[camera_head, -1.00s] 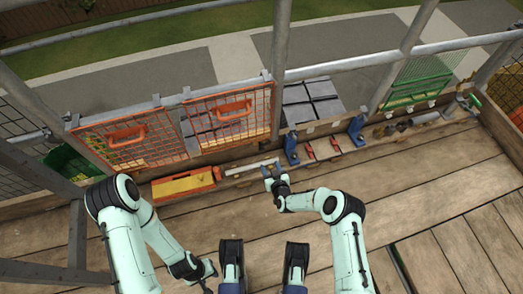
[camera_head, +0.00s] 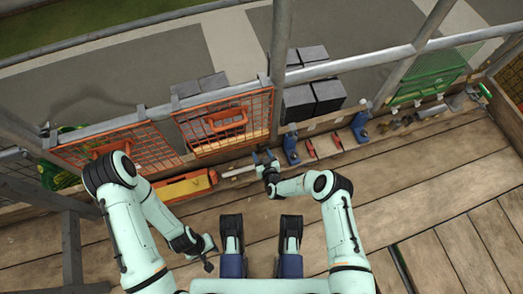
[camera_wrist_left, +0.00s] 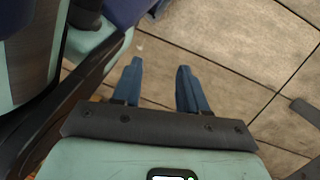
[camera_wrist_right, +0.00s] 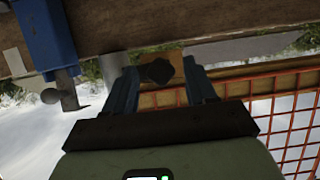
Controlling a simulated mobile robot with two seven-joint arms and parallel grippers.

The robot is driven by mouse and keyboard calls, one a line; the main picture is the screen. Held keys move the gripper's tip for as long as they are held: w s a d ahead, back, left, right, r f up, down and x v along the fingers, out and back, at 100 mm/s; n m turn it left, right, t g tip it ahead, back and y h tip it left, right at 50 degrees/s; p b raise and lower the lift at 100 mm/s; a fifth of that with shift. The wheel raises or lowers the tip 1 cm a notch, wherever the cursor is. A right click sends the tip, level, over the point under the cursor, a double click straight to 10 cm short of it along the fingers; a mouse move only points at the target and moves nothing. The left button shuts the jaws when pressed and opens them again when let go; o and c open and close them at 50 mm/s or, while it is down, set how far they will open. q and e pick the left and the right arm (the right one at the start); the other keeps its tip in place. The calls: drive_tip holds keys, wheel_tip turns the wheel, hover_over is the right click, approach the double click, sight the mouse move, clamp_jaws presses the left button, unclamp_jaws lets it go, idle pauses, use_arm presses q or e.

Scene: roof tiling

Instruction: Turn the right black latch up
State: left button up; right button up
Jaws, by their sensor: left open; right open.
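A small black piece (camera_wrist_right: 157,71), which looks like the right black latch, sits on the wooden rail beside the orange mesh gate (camera_wrist_right: 288,115) in the right wrist view. My right gripper (camera_wrist_right: 162,84) is open, with one finger on each side of the piece; I cannot tell whether they touch it. In the head view my right gripper (camera_head: 264,158) is at the rail by the lower right corner of the right orange gate (camera_head: 222,122), and the latch is not clear there. My left gripper (camera_wrist_left: 160,78) is open and empty above the plank floor, low in the head view (camera_head: 209,250).
A blue clamp (camera_head: 290,148) stands just right of my right gripper, with red-handled tools (camera_head: 311,148) and another blue clamp (camera_head: 359,126) further along. An orange-yellow toolbox (camera_head: 184,186) lies to its left. The wooden floor (camera_head: 440,185) on the right is clear.

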drive_tip(key=c, duration=1)
drive_tip(key=shift+c, duration=0.2)
